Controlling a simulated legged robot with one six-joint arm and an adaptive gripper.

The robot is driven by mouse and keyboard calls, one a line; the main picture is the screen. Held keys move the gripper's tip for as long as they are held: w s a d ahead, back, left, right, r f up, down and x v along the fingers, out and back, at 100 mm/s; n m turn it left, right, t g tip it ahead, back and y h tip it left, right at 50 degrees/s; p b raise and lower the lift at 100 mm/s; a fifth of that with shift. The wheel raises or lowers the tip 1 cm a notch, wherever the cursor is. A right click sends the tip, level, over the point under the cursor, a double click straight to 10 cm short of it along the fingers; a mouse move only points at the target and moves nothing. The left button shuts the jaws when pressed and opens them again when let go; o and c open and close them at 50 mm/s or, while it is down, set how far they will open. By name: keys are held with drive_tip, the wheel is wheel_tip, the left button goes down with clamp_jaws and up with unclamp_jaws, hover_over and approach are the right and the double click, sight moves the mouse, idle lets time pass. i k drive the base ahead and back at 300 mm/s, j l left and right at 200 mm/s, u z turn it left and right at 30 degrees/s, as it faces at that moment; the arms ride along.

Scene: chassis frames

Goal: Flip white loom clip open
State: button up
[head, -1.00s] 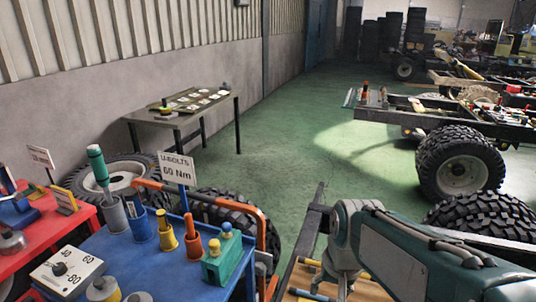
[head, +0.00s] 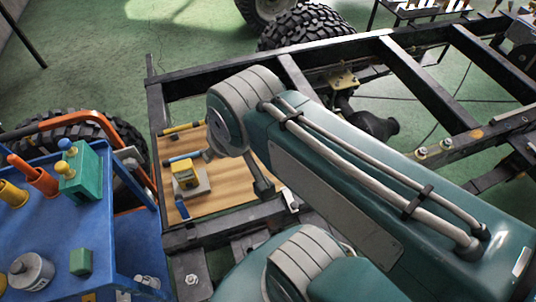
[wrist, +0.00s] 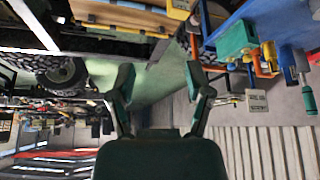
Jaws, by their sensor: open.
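I cannot make out a white loom clip for certain in either current view. The black chassis frame (head: 345,45) runs across the head view, with a wooden board (head: 235,190) set in its near left corner. On the board, a yellow block (head: 185,174) sits on a pale base beside several coloured-handled tools. My gripper (wrist: 160,82) shows in the wrist view with its two dark fingers spread wide and nothing between them. In the head view my green arm covers part of the board and frame, and I cannot make out the gripper.
A blue cart (head: 115,235) with an orange handle, a green block (head: 85,172) and coloured holders stands at the left. A tyre (head: 100,135) lies behind it. The frame has open gaps between its crossbars.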

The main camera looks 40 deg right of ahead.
sight(293, 205)
drive_tip(key=k+j+z, duration=0.1)
drive_tip(key=z, duration=0.3)
drive_tip(key=k+z, duration=0.1)
drive_tip(key=z, duration=0.35)
drive_tip(key=k+z, duration=0.1)
drive_tip(key=z, duration=0.3)
drive_tip(key=k+j, duration=0.05)
